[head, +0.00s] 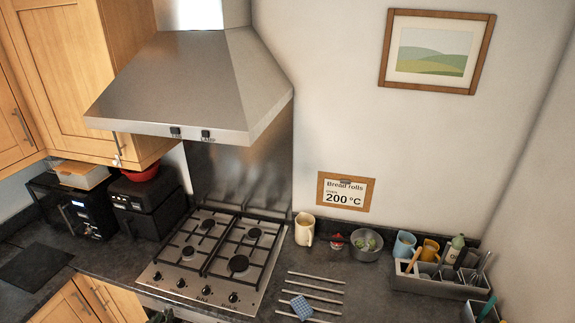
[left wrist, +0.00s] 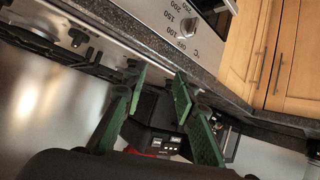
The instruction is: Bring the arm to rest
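My left gripper (left wrist: 160,86) shows in the left wrist view with its two green fingers apart and nothing between them. The wrist view is upside down and has the oven's control panel (left wrist: 172,20) beyond the fingertips. My right gripper is not in view.
The gas hob (head: 215,257) is bare under the steel hood (head: 195,80). To its right are a cream mug (head: 304,229), a steel bowl (head: 366,253), metal bars (head: 315,284) with a blue cloth (head: 301,306), and a grey caddy (head: 435,283). Black appliances (head: 147,208) stand left.

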